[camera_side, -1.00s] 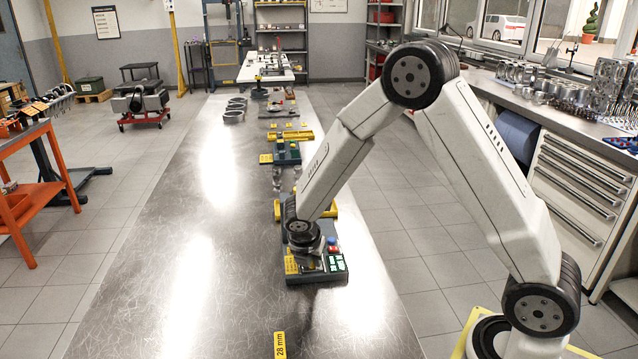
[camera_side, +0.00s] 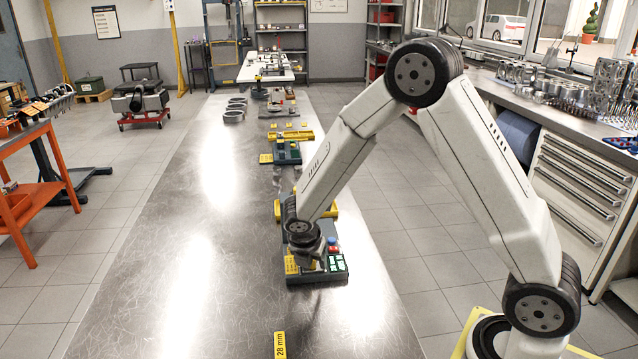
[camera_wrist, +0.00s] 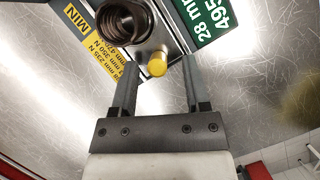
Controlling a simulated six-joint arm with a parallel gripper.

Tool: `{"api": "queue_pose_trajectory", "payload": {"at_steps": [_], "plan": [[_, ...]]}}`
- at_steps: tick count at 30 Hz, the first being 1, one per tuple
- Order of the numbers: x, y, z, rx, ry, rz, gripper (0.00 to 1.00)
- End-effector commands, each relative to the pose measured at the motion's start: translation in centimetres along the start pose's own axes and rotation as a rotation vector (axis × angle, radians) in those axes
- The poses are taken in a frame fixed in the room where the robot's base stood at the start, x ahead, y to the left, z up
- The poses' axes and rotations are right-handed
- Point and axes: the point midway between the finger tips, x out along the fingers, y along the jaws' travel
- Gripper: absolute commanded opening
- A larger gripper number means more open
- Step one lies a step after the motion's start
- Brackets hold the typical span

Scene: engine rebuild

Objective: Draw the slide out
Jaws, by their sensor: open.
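The spring tester (camera_side: 318,272) stands on the steel bench, below my gripper (camera_side: 308,258) in the side view. My wrist hides much of its top there. In the wrist view, a round yellow knob (camera_wrist: 157,64) projects from a grey metal part that appears to be the slide. The two fingers of my gripper (camera_wrist: 160,75) are open, one on each side of the knob, with gaps visible on both sides. A dark coil spring (camera_wrist: 126,24) is at the upper left of the knob. How the slide sits under the spring is not clear.
A yellow MIN plate (camera_wrist: 90,42) and a green readout (camera_wrist: 208,18) flank the knob. A yellow 28 mm tag (camera_side: 280,345) lies on the bench (camera_side: 170,260) in front. Other fixtures (camera_side: 287,152) stand behind. The bench left of the tester is clear.

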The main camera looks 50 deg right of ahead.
Motion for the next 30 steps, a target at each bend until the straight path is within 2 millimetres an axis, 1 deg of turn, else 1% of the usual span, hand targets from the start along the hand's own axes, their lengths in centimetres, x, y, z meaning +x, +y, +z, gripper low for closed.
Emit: {"api": "queue_pose_trajectory", "payload": {"at_steps": [5,15,19,24,30], "plan": [[-1.4,0.0,0.0,0.001,-0.001,0.002,0.6],[-5.3,0.1,-0.1,0.0,0.0,0.004,0.6],[-6.5,0.0,-0.1,0.0,0.0,0.002,0.6],[-7.3,0.0,-0.1,0.0,0.001,-0.001,0.6],[-7.4,0.0,-0.1,0.0,0.001,-0.001,0.6]]}}
